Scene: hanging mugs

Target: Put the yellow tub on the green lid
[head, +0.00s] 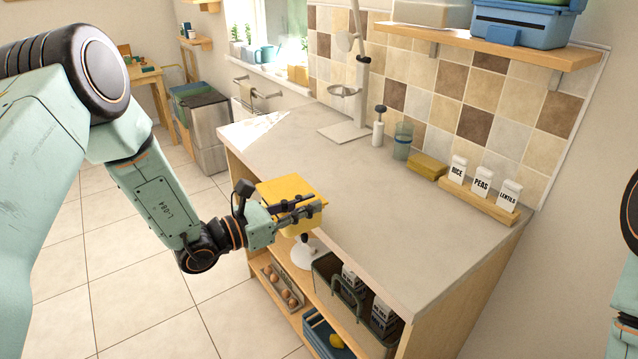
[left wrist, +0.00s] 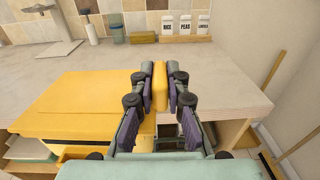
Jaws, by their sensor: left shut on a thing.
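The yellow tub (head: 284,188) is in my left gripper (head: 305,205), at the counter's front edge. I cannot tell whether it touches the counter. In the left wrist view, the tub (left wrist: 75,105) fills the left side, and my left gripper (left wrist: 160,82) is shut on a narrow yellow part of it between the two fingers.
The grey counter (head: 400,220) has a wide clear middle. At its back are a white stand (head: 348,131), a blue glass (head: 402,141), a yellow sponge (head: 427,167) and labelled canisters on a wooden rack (head: 480,203). Open shelves below hold a dark crate (head: 380,318).

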